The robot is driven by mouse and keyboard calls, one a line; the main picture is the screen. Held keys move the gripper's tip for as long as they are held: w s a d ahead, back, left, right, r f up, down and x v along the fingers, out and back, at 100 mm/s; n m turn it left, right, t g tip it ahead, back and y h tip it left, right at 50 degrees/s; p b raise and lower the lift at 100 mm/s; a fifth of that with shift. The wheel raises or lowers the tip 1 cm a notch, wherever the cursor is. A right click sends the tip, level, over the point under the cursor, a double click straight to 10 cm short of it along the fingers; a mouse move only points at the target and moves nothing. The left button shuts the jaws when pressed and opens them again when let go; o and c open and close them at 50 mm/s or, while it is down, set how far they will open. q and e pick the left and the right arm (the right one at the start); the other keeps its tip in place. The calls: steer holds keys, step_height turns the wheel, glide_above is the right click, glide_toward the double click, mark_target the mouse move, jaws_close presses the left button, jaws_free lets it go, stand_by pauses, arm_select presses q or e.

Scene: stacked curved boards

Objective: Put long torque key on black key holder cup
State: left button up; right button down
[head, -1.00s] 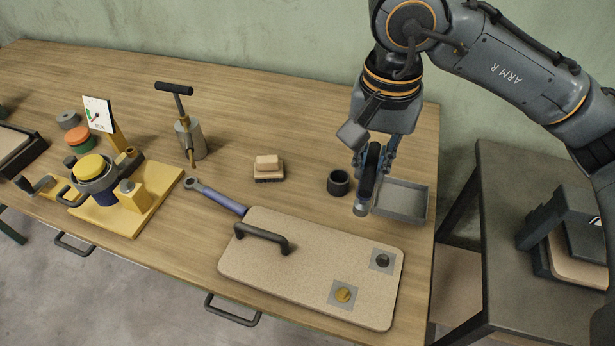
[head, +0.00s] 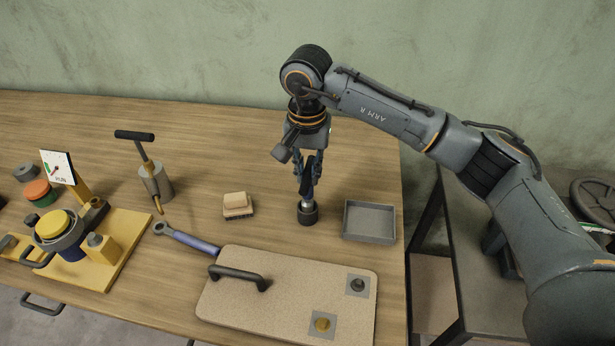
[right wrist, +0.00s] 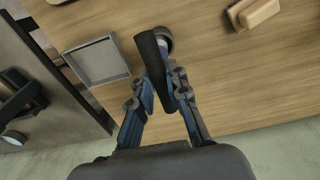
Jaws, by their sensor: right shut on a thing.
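My right gripper (head: 307,180) is shut on the long torque key, whose dark handle (head: 309,168) stands nearly upright between the fingers. Its lower end points down at the small round black key holder cup (head: 308,216) on the table. The shaft meets the cup's mouth in the head view; I cannot tell how deep it sits. In the right wrist view, the black handle (right wrist: 152,62) lies between the fingers and partly covers the cup (right wrist: 163,36). My left gripper is not in view.
A grey tray (head: 369,222) is just right of the cup, and a wooden brush (head: 237,203) is to its left. A cork-coloured board (head: 285,290) with a handle lies in front. A blue-handled wrench (head: 185,238), a T-handled tool (head: 146,150) and a yellow fixture (head: 112,245) stand further left.

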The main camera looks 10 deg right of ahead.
steer(key=shift+w+f, duration=0.25)
steer(key=shift+f, duration=0.1)
step_height(320, 180, down, 3)
steer(key=shift+w+f+p, duration=0.1)
steer(key=shift+w+p, duration=0.05)
steer(key=shift+p, duration=0.95)
steer(key=shift+d+f, duration=0.1)
steer(key=shift+f+b, duration=0.2)
steer(key=shift+b, duration=0.2)
steer(key=c, duration=1.3)
jaws_free()
